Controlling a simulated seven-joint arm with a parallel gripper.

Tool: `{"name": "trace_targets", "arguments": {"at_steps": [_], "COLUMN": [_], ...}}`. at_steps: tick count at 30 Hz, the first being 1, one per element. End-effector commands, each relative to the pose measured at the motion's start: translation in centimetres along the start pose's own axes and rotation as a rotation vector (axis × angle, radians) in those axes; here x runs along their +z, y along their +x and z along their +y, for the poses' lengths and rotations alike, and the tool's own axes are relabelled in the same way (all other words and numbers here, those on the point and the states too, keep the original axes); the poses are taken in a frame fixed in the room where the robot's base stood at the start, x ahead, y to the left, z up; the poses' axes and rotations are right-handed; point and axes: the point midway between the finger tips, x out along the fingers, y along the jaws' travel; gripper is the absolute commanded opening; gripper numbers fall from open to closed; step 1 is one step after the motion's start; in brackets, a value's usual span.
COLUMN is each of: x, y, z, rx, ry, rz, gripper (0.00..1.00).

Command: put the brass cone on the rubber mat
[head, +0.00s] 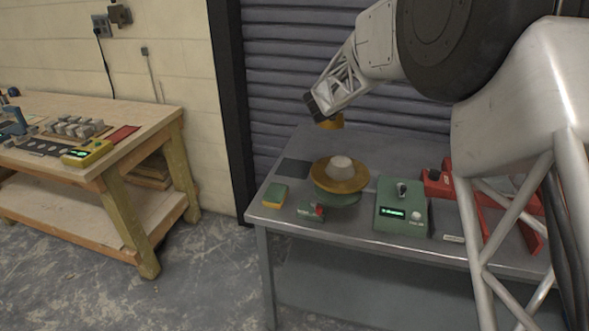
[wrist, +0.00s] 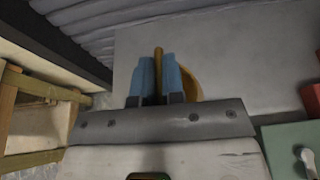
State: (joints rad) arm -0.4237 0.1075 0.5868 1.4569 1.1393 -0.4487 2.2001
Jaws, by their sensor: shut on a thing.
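The brass cone (head: 332,123) is in my gripper (head: 321,112), held up above the back of the grey metal table. In the wrist view the two blue fingers of my gripper (wrist: 158,82) are shut on a narrow brass part (wrist: 158,54). A rounded brass surface of the cone (wrist: 192,84) shows to the right of the fingers; the rest is hidden behind them. The rubber mat appears as a dark flat rectangle (head: 292,168) at the table's left, bare, lower and to the left of the cone. It cannot be made out in the wrist view.
A brass disc (head: 325,172) on a green base bears a pale mortar mound (head: 341,164), just right of the mat. A yellow-green block (head: 275,195) lies in front. A green instrument (head: 401,207) and red parts (head: 438,182) stand right. A ribbed shutter (head: 290,90) is behind.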

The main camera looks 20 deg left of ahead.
Motion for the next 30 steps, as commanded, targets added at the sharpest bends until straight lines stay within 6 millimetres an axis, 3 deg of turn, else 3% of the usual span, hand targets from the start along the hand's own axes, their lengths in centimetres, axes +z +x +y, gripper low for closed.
{"name": "trace_targets", "arguments": {"at_steps": [1, 6, 12, 19, 30], "x": [-1.1, -4.7, -7.8, -9.4, -9.5], "y": [0.0, -0.2, -0.7, -1.0, -1.0], "z": [1.7, 6.3, 10.2, 12.0, 12.1], "rx": [0.004, 0.006, 0.009, 0.009, 0.008], "ry": [-0.001, -0.004, -0.002, -0.003, -0.003], "rz": [0.001, 0.001, 0.000, 0.000, 0.000], "gripper": [0.00, 0.00, 0.00, 0.00, 0.00]}}
